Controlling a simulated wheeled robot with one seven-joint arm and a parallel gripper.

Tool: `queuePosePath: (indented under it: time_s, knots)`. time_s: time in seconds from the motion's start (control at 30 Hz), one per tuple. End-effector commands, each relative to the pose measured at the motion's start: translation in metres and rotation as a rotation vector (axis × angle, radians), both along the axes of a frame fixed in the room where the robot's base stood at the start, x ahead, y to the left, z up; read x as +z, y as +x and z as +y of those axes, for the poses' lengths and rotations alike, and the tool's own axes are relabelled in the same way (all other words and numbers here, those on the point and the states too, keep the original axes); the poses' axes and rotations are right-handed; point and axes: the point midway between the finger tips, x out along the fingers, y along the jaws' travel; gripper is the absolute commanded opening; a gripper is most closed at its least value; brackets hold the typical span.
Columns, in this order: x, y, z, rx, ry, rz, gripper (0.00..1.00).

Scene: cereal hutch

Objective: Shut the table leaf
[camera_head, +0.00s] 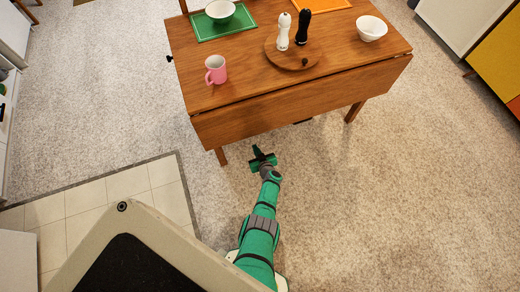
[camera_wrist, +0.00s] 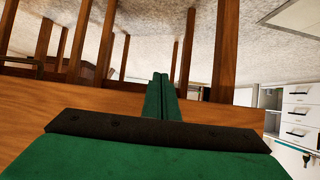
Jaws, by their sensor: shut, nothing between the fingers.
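The wooden table (camera_head: 240,62) stands ahead of me. Its table leaf (camera_head: 300,103) hangs down along the near side, below the top's edge. I cannot tell whether it is fully vertical. In the wrist view the wooden panel that looks like the leaf (camera_wrist: 28,112) crosses behind the fingers, partly hidden by my gripper. My gripper (camera_head: 257,150) is shut and empty, over the carpet just in front of the leaf's lower edge, toward its left end. Its closed fingers also show in the wrist view (camera_wrist: 160,82). I cannot tell whether they touch the leaf.
On the tabletop are a pink mug (camera_head: 215,70), a round board (camera_head: 291,58) with white and black mills, a white bowl (camera_head: 371,28) and another bowl (camera_head: 220,10) on a green mat (camera_head: 207,30). Table legs (camera_head: 354,112) stand below. Carpet right of my arm is clear.

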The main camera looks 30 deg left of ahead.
Motion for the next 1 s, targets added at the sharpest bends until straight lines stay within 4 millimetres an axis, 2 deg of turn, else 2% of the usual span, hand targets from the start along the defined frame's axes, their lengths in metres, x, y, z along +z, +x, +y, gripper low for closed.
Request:
queuePosePath:
  time_s: [0.57, 1.0]
  knots:
    - [0.000, -0.002, 0.005, 0.006, 0.000, -0.001, 0.00]
    - [0.012, -0.017, -0.014, 0.005, 0.000, -0.002, 0.00]
